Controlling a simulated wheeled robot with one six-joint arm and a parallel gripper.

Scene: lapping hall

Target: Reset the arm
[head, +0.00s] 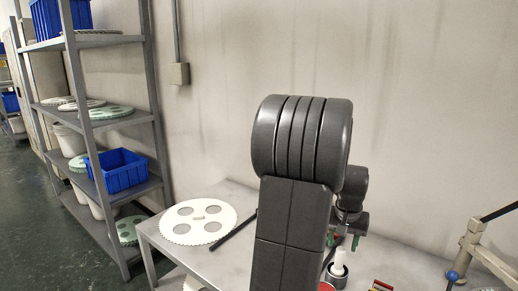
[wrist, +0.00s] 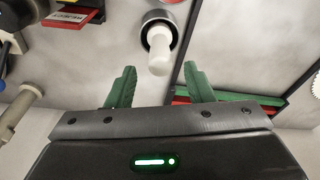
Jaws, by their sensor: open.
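My arm rises in the middle of the head view and hides part of the table behind it. My gripper (wrist: 158,88) shows in the wrist view with its two green fingers wide apart and nothing between them. Ahead of the fingers, a white bottle-like piece (wrist: 159,50) stands in a dark round holder with a light rim (wrist: 160,20). In the head view the gripper is small and partly hidden behind my arm, above the table near the white piece (head: 338,258).
A grey metal table (head: 232,187) stands against the wall, with a white toothed disc (head: 198,221) at its left. A shelf rack (head: 95,110) with blue bins (head: 121,170) stands at the left.

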